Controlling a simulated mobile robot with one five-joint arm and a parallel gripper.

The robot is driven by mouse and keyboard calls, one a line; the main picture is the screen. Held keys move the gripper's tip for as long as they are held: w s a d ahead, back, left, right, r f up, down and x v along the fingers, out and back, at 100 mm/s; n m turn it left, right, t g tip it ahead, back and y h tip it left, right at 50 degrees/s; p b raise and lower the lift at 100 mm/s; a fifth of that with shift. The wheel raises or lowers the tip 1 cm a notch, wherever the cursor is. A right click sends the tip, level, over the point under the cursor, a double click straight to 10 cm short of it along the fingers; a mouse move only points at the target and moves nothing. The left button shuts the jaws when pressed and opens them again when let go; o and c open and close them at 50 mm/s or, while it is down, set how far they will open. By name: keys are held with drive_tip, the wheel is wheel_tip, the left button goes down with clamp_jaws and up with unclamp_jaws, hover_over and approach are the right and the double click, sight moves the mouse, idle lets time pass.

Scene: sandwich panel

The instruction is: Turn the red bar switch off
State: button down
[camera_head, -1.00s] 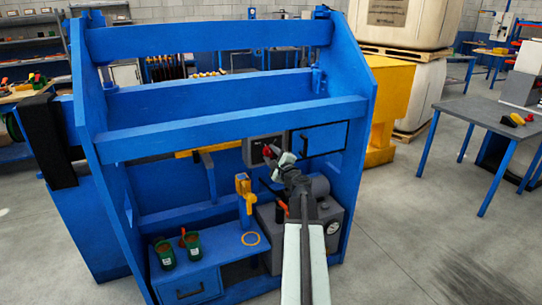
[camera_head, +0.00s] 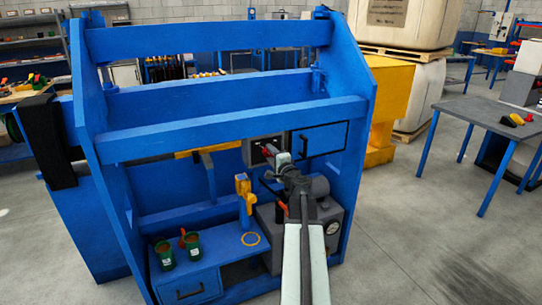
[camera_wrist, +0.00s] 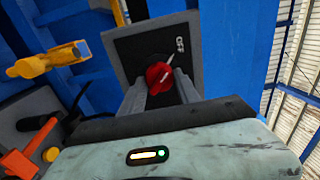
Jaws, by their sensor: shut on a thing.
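The red bar switch (camera_wrist: 159,75) sits on a dark panel face of a grey box (camera_wrist: 188,24) in the wrist view. My gripper (camera_wrist: 160,86) is shut on the switch, one grey finger on each side. In the head view, the red switch (camera_head: 267,150) is small and partly hidden by my gripper (camera_head: 272,155) at the grey switch box (camera_head: 250,156).
The blue frame (camera_head: 230,118) surrounds the panel, with a beam above my gripper. A blue door with a handle (camera_head: 322,138) is right of the box. Green cups (camera_head: 193,244) stand lower left.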

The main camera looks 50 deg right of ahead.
drive_tip(key=c, duration=0.9)
unclamp_jaws()
drive_tip(key=shift+s, duration=0.1)
drive_tip(key=v, duration=0.7)
drive_tip(key=shift+s+a, duration=0.15)
drive_tip(key=shift+s, duration=0.1)
